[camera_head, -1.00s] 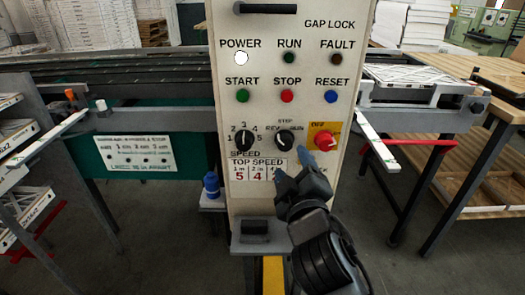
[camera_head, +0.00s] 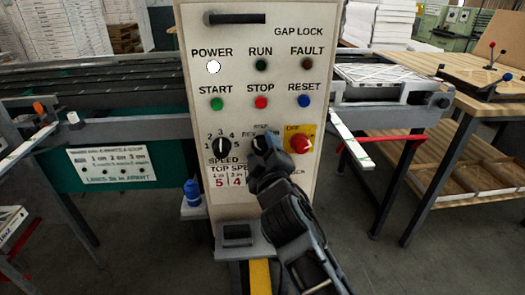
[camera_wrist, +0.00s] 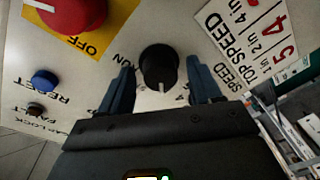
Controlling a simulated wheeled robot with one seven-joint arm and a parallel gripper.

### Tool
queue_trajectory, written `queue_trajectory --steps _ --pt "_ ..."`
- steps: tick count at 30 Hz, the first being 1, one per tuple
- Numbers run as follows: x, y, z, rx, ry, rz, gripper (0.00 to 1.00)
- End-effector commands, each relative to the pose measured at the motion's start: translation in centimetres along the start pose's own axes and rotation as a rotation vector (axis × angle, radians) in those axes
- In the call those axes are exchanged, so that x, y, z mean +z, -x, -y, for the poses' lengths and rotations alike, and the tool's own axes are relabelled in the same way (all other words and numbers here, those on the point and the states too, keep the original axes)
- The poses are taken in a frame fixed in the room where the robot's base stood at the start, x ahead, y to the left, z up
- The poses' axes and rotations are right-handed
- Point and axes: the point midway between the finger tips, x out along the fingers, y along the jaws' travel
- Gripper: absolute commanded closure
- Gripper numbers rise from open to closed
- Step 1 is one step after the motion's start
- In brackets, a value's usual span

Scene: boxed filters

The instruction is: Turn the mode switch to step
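The mode switch (camera_wrist: 158,62) is a round black knob on the cream control panel (camera_head: 300,205). In the wrist view it sits between the two blue fingertips of my gripper (camera_wrist: 160,80), with a gap on each side. The fingers are open and hold nothing. A pale mark shows at the knob's lower edge in the wrist view; I cannot tell which label it points at. In the head view my gripper (camera_head: 263,148) is in front of the switch and covers much of it. The step label there is small and blurred; the wrist view hides it.
A red knob (camera_head: 300,144) on a yellow OFF plate is close to the right of the switch. The black speed knob (camera_head: 222,146) is to the left. Start, stop and reset buttons (camera_head: 304,101) are above. A small ledge (camera_head: 238,240) juts out below.

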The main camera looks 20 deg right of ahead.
Motion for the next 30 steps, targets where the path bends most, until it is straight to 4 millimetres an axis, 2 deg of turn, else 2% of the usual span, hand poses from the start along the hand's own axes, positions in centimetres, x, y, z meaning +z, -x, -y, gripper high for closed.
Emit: queue_trajectory --steps 2,16,30 --pt "0.01 0.01 0.00 0.000 0.000 0.000 0.44" --pt "0.01 0.03 0.13 -0.002 0.000 0.000 0.89" --pt "0.21 -0.02 0.44 0.003 -0.063 -0.004 0.89"
